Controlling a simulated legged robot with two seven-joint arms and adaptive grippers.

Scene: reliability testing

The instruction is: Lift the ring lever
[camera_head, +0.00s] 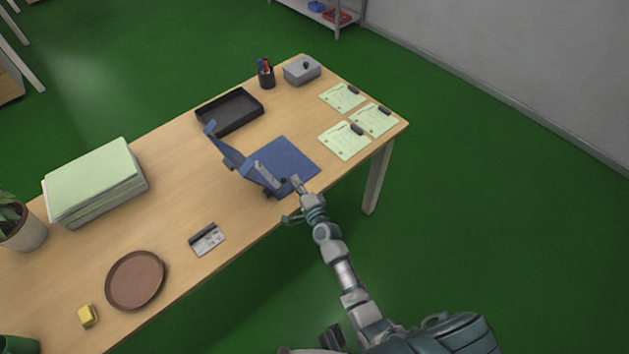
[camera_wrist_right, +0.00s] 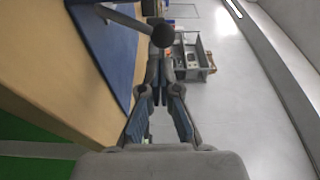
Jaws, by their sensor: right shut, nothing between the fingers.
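A blue device stands at the table's near edge, with a flat blue plate (camera_head: 290,156) and a raised blue part (camera_head: 226,150) at its left. A light grey lever arm (camera_head: 265,173) slants across its front. In the right wrist view a grey rod (camera_wrist_right: 125,17) ends in a dark round knob (camera_wrist_right: 162,33), just beyond my fingertips; contact cannot be told. My right gripper (camera_head: 297,184) is at the device's near right side, shut and empty. In the wrist view its fingers (camera_wrist_right: 157,66) meet below the knob. No ring shape is clear. My left gripper is not seen.
On the wooden table (camera_head: 185,180) are a black tray (camera_head: 230,109), pen cup (camera_head: 266,74), grey box (camera_head: 301,69), green sheets (camera_head: 344,141), paper stack (camera_head: 95,180), brown plate (camera_head: 135,280), small card (camera_head: 207,240) and yellow block (camera_head: 87,316). Green floor lies clear to the right.

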